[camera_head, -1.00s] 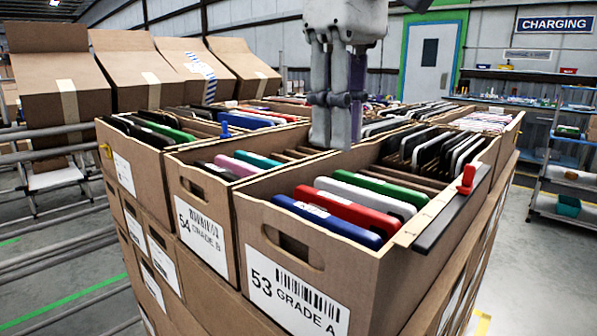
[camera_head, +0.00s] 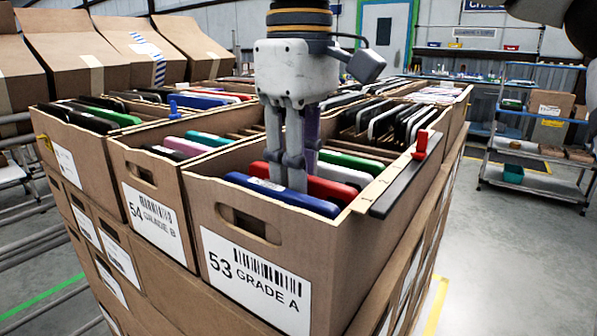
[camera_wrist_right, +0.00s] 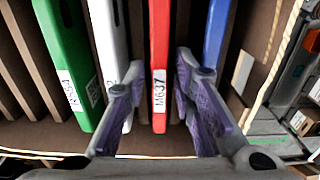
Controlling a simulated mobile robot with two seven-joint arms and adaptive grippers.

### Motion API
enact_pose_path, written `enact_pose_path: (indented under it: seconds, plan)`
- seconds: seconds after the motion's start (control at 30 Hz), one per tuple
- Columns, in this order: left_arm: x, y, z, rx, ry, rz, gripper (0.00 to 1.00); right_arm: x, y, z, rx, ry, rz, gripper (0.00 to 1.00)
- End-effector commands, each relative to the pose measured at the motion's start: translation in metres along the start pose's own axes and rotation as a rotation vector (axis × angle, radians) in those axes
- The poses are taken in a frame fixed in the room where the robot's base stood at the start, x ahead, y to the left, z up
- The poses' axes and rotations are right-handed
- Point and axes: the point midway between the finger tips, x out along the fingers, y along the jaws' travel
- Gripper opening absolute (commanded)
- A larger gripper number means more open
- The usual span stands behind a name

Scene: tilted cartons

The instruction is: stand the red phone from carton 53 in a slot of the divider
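Carton 53 (camera_head: 200,190) holds a row of upright phones in front: a blue phone (camera_head: 285,196), the red phone (camera_head: 332,190), a white phone (camera_head: 345,175) and a green phone (camera_head: 350,162). My right gripper (camera_head: 287,180) points down into this row. In the right wrist view the gripper (camera_wrist_right: 163,92) is open, with one finger on each side of the red phone (camera_wrist_right: 160,60), which bears a label. A gap shows between each finger and the red phone. Brown slats (camera_wrist_right: 18,75) stand beyond the green phone. My left gripper is not in view.
Dark phones (camera_head: 385,122) fill the back of carton 53. A black bar (camera_head: 400,185) with a red clip (camera_head: 421,143) lies along its right wall. Carton 54 (camera_head: 118,160) stands close on the left.

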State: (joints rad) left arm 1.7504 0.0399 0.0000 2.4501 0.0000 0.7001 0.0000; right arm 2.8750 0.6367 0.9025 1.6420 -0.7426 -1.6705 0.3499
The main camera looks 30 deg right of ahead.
Motion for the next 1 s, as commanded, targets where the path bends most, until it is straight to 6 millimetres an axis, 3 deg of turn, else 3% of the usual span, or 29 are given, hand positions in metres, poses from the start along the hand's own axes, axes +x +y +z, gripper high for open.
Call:
enact_pose_path:
  seconds: [0.13,0.33,0.53,0.73,1.0]
  plan:
    - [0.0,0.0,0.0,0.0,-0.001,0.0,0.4,0.001,0.0,0.0,0.0,-0.001,-0.001,0.22]
    - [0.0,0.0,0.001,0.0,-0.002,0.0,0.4,0.001,0.0,0.0,0.0,-0.002,-0.001,0.0]
    - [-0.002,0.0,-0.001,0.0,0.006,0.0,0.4,-0.004,0.0,0.0,0.0,0.002,0.001,0.0]
    - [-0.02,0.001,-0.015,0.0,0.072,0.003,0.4,-0.035,-0.001,0.003,0.002,0.014,0.007,0.0]
    - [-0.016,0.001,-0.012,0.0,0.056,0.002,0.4,-0.063,0.0,-0.001,0.001,0.001,0.001,0.0]
